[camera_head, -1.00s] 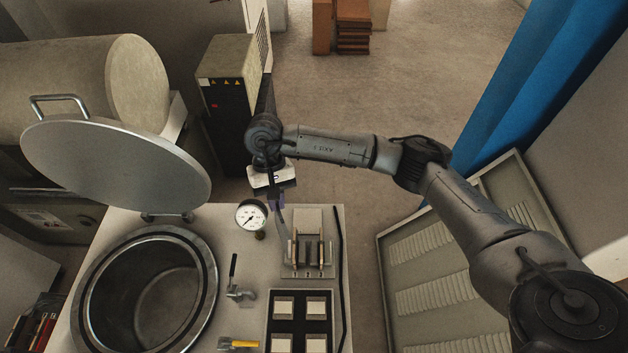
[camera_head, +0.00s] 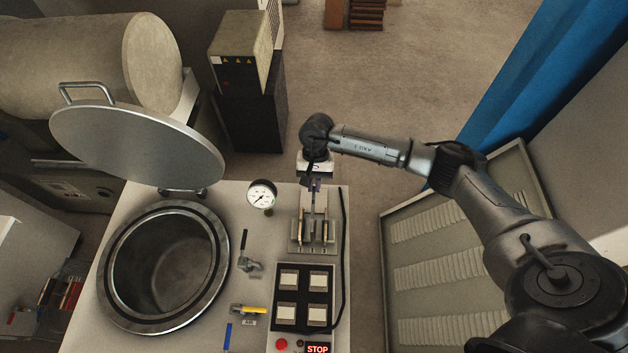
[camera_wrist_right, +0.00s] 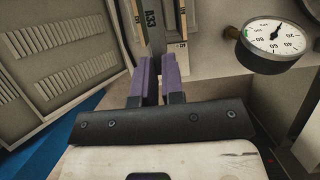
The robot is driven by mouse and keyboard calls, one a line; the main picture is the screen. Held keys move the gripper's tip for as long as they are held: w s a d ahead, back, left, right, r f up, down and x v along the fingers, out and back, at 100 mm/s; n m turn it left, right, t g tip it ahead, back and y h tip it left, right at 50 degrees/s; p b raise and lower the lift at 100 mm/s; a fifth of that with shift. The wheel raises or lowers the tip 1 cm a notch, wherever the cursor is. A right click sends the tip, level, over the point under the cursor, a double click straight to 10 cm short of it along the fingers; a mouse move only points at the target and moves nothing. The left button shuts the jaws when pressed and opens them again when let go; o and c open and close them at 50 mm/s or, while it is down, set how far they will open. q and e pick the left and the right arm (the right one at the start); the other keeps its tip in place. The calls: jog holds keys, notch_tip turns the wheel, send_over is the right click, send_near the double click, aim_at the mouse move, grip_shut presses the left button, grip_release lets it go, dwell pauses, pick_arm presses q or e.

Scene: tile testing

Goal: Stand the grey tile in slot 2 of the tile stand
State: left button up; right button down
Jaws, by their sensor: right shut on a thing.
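The tile stand (camera_head: 328,249) is a light metal block with upright brass-coloured parts on the bench. My right gripper (camera_head: 315,186) is above its back edge and is shut on the grey tile (camera_head: 314,204), which hangs below the fingers over the stand. In the right wrist view, the purple fingers (camera_wrist_right: 156,80) close on the grey tile (camera_wrist_right: 155,30), which has dark lettering on its face. I cannot tell which slot the tile is over, or whether its lower edge is inside one. My left gripper is not in view.
A black tray (camera_head: 303,296) with several pale tiles lies in front of the stand. A pressure gauge (camera_head: 262,194) and a valve lever (camera_head: 244,243) stand to the left, beside an open round vessel (camera_head: 220,262). A dark cable (camera_head: 343,260) runs along the right.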

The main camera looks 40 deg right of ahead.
jog(key=shift+f, duration=0.9)
jog(key=shift+f+b, duration=0.6)
jog(key=shift+b, duration=0.2)
notch_tip(320, 180, down, 4)
jog(key=b, duration=0.4)
jog(key=shift+f, duration=0.15)
jog(key=shift+f+b, duration=0.2)
jog(key=shift+b, duration=0.2)
jog(key=shift+f+b, duration=0.45)
jog(key=shift+b, duration=0.05)
jog(key=shift+f+b, duration=0.3)
jog(key=shift+b, duration=0.05)
